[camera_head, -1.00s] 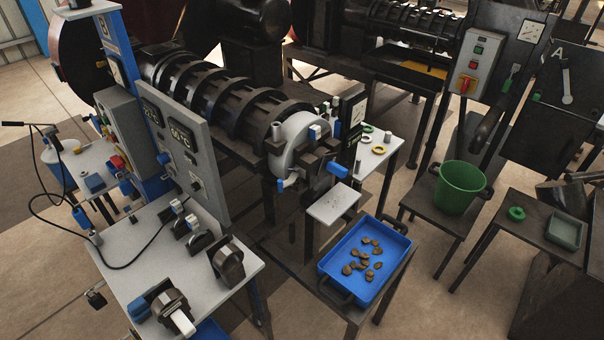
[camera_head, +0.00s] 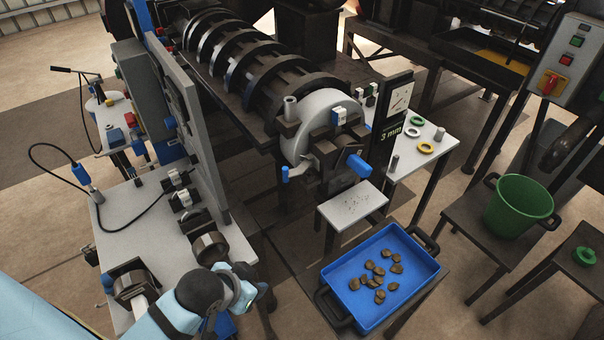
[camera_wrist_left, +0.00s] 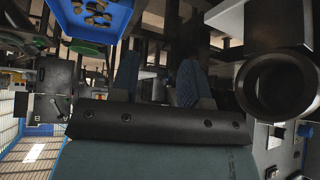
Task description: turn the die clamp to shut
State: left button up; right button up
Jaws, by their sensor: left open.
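The screw press head ends in a pale ring (camera_head: 305,140) with a dark die assembly in front of it in the head view. A blue-gripped handle (camera_head: 359,165) sticks out at its lower right, and a small blue lever (camera_head: 286,173) hangs at its left. I cannot tell for sure which one works the die clamp. My right gripper is not in view.
A blue tray (camera_head: 432,266) with brown pieces stands below the press, by a small pale plate (camera_head: 340,212). A grey bench (camera_head: 120,210) with dark clamps and a tall grey panel (camera_head: 180,110) are at left. A green bucket (camera_head: 518,207) stands right.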

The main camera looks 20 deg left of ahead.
pick_arm(q)
jog(key=w+r+m+t+h+b, duration=0.1)
jog(key=w+r+m+t+h, duration=0.3)
jog(key=w, duration=0.9)
jog(key=m+t+h, duration=0.1)
jog(key=t+h, duration=0.2)
jog(key=h, duration=0.3)
send_near(293, 171)
jog(key=x, duration=0.4)
jog(key=shift+r+p+x, duration=0.2)
jog(key=shift+x, duration=1.3)
jog(key=shift+r+p+x, duration=0.15)
jog(key=shift+x, duration=1.35)
jog(key=shift+w+a, duration=0.1)
grip_shut()
